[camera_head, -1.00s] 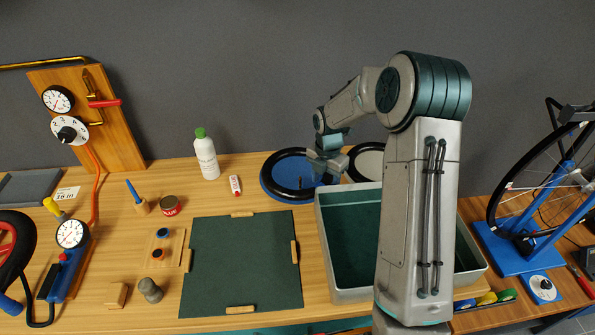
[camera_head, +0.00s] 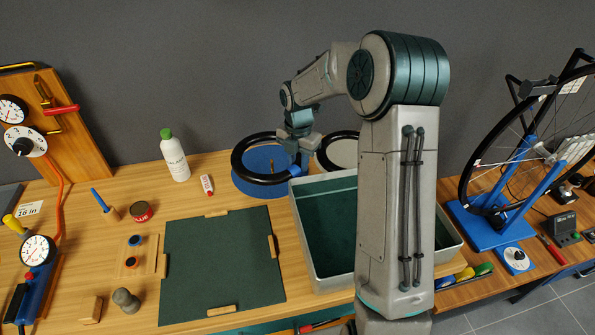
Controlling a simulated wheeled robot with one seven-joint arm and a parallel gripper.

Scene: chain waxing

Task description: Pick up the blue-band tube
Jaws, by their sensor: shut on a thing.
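The black ring-shaped tube (camera_head: 239,162) is at the back of the bench, over a blue round pad (camera_head: 262,187). It appears raised above the pad and tilted, with the pad showing beneath it. My gripper (camera_head: 299,165) is shut on the tube's right side. The fingertips are small and partly hidden. A blue patch shows by the jaws, but I cannot tell whether it is the tube's band. A second black ring (camera_head: 324,151) lies around a white pad (camera_head: 343,153) to the right, partly hidden by my arm.
A grey bin (camera_head: 303,238) with a dark green inside stands just in front and right of the gripper. A white bottle with a green cap (camera_head: 174,160) and a small red-and-white tube (camera_head: 207,185) stand left. The green mat (camera_head: 220,262) is bare.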

